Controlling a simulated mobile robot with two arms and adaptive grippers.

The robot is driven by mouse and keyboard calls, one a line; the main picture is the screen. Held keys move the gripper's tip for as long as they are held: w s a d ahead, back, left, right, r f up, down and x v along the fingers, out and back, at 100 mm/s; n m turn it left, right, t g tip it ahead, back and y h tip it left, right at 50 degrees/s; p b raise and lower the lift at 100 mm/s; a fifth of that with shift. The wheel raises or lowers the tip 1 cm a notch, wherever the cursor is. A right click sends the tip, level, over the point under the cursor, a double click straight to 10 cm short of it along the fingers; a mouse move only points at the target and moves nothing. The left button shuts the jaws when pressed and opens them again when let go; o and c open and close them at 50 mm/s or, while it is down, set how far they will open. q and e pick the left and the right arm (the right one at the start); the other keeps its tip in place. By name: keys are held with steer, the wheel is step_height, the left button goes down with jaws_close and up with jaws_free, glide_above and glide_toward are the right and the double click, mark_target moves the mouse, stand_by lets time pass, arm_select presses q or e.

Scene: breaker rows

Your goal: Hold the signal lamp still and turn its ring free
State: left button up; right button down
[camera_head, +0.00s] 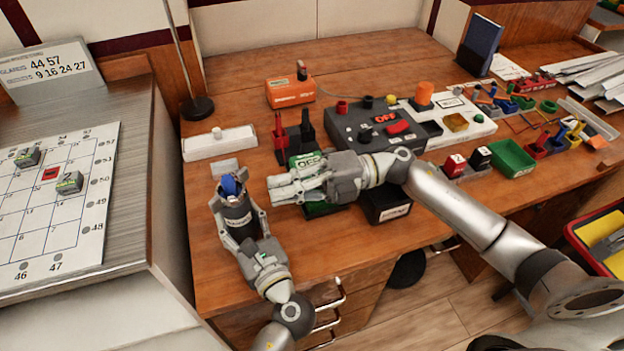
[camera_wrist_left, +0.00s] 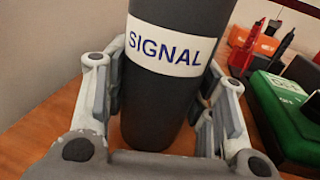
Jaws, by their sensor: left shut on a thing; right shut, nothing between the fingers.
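The signal lamp is a dark upright cylinder (camera_head: 238,218) with a white band and a blue top (camera_head: 231,186). In the left wrist view its body (camera_wrist_left: 168,100) shows the white "SIGNAL" label, and its top is out of the picture. My left gripper (camera_head: 238,215) is shut around the lamp's body from the near side, with a finger on each side. My right gripper (camera_head: 275,188) is shut and empty, just right of the lamp and apart from it, its fingers pointing left towards the lamp. I cannot tell the ring from the blue top.
A green box (camera_head: 306,160) stands behind my right gripper, with red and black tools (camera_head: 280,133) behind it. A dark control panel (camera_head: 370,125) lies further right. A white block (camera_head: 219,143) lies behind the lamp. The wood left of the lamp is clear.

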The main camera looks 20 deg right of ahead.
arm_select(q)
steer(key=shift+r, duration=0.1)
arm_select(e)
steer(key=shift+w+a, duration=1.3)
steer(key=shift+w, duration=0.2)
steer(key=shift+w, duration=0.1)
arm_select(q)
steer(key=shift+d, duration=0.1)
arm_select(e)
steer(key=shift+w+a, duration=0.3)
steer(key=shift+w, duration=0.25)
arm_select(q)
steer(key=shift+s, duration=0.1)
arm_select(e)
steer(key=s+d, duration=0.3)
steer(key=d, duration=1)
steer(key=shift+a, duration=0.1)
